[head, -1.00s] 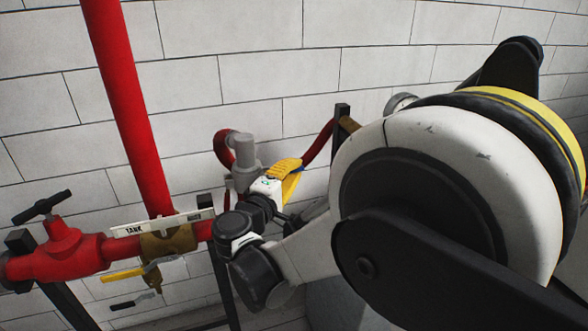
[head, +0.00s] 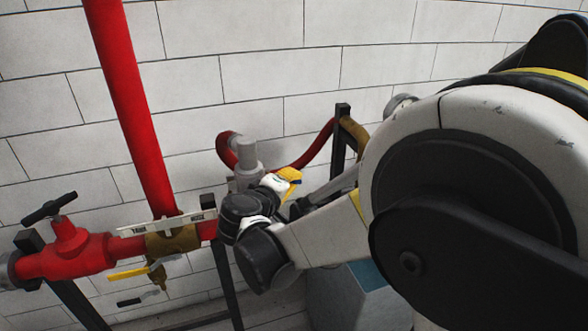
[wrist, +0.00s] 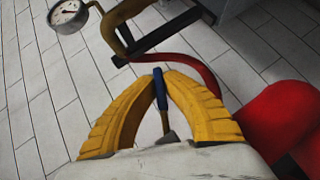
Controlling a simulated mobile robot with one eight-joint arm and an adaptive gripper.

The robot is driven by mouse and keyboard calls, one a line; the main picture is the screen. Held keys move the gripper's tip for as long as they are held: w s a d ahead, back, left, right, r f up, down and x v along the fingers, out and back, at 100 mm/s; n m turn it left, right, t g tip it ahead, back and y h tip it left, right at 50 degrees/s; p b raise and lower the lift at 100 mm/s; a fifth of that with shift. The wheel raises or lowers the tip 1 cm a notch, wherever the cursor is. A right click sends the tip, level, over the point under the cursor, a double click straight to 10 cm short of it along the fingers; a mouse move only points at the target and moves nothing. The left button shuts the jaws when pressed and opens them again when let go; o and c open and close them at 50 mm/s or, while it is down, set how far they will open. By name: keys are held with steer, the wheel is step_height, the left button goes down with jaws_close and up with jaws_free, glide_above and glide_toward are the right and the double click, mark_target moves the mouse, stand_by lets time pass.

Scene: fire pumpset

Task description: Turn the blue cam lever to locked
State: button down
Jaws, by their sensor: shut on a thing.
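The blue cam lever (wrist: 161,92) shows in the wrist view as a blue handle on a thin metal stem. My gripper (wrist: 161,75) has its two yellow fingers closed on the handle, one on each side. The handle's tip pokes out just beyond the fingertips, and the base of the stem is hidden behind my gripper's body. In the head view my gripper (head: 289,176) is small and partly hidden by my wrist, next to the grey fitting (head: 246,157). A little blue shows at the fingers there.
A red hose (head: 310,150) curves behind my gripper to a brass pipe on a black post (head: 341,135). A pressure gauge (wrist: 68,14) is at the upper left of the wrist view. A red valve (head: 68,247) and a yellow-handled brass valve (head: 172,240) stand left.

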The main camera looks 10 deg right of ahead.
steer(key=shift+s+a+f+m+g+y+p, duration=0.1)
steer(key=shift+a+f+m+g+y+p, duration=0.4)
steer(key=shift+f+m+y, duration=0.25)
steer(key=shift+s+a+f+m+g+y+p, duration=0.1)
steer(key=shift+a+f+m+g+y+p, duration=0.4)
steer(key=shift+y, duration=0.35)
steer(key=c, duration=1.5)
jaws_free()
steer(key=v, duration=1.2)
steer(key=shift+d, duration=0.1)
